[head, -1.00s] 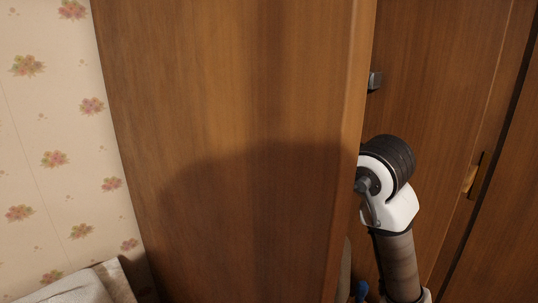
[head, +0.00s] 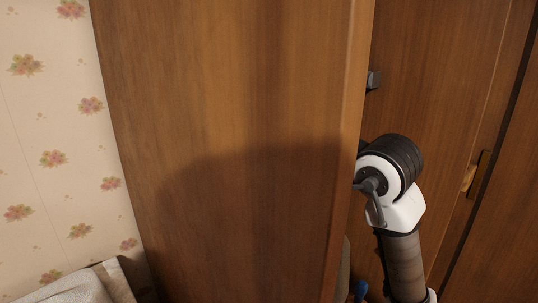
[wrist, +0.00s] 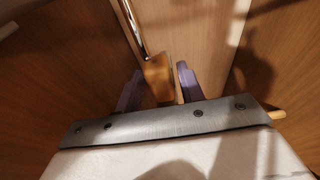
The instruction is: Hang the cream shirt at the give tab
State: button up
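I cannot make out a cream shirt or a tab in either view. A pale cloth-like thing (head: 80,287) shows at the bottom left of the head view; I cannot tell what it is. In the wrist view my gripper (wrist: 159,82) has its two purple fingers apart. A yellow-brown block-like piece (wrist: 158,75) shows between them, with narrow gaps on both sides. I cannot tell whether it is a handle or part of a hanger. In the head view the fingers are hidden behind the wooden panel's edge.
A large wooden wardrobe panel (head: 230,130) fills the middle of the head view, close to my arm. More wooden panelling (head: 440,80) with a brass-coloured handle (head: 469,178) is at the right. A small grey fitting (head: 373,79) sits by the panel's edge. Flowered wallpaper (head: 50,120) is at the left.

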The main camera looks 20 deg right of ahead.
jog(key=shift+v, duration=1.25)
jog(key=o, duration=0.5)
jog(key=c, duration=0.5)
jog(key=shift+s, duration=0.1)
jog(key=shift+v, duration=4.45)
